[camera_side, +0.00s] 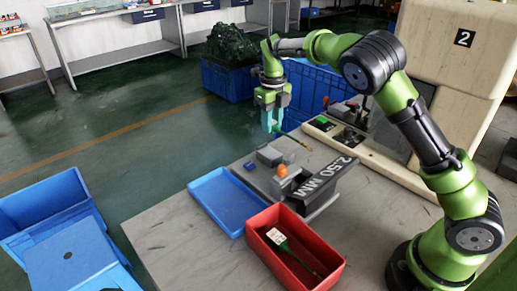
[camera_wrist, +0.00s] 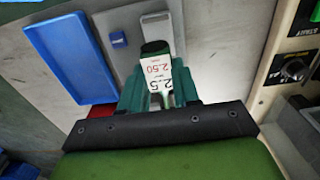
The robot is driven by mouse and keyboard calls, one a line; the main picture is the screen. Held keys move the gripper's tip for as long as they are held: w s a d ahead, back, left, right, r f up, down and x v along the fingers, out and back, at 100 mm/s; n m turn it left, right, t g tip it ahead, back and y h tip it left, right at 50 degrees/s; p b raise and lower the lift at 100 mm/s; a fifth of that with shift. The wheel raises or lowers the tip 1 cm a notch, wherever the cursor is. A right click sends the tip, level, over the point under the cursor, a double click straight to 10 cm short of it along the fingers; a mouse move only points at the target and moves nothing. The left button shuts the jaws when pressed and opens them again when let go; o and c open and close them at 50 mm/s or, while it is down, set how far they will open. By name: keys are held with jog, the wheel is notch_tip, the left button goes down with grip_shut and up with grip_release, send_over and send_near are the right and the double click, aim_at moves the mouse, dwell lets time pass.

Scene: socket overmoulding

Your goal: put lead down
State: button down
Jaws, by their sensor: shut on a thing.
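My gripper (camera_side: 272,125) hangs above the far edge of the workbench in the side view, with its teal fingers pointing down. It is shut on a lead (camera_side: 293,139), whose thin end sticks out to the right of the fingers. In the wrist view the lead's white tag (camera_wrist: 159,72), with 2.5 and 2.50 on it, shows between the fingers (camera_wrist: 160,92), with a dark green end beyond it. Another green lead (camera_side: 281,242) with a white tag lies in the red bin (camera_side: 258,222). The blue tray (camera_side: 212,199) is empty.
A dark fixture marked 2.50 MM (camera_side: 318,188) stands by the red bin, with an orange knob (camera_side: 282,170) beside it. A grey block (camera_side: 270,155) and small blue block (camera_side: 249,166) are close by. The bench's front left is clear. A control panel (camera_side: 345,138) stands at right.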

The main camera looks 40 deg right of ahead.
jog(key=a+r, duration=0.1)
jog(key=a, duration=0.1)
send_over(218, 193)
notch_tip(218, 193, down, 9)
jog(key=shift+r, duration=0.15)
jog(key=shift+f, duration=2.3)
jog(key=shift+f, duration=0.1)
jog(key=c, duration=0.8)
grip_release()
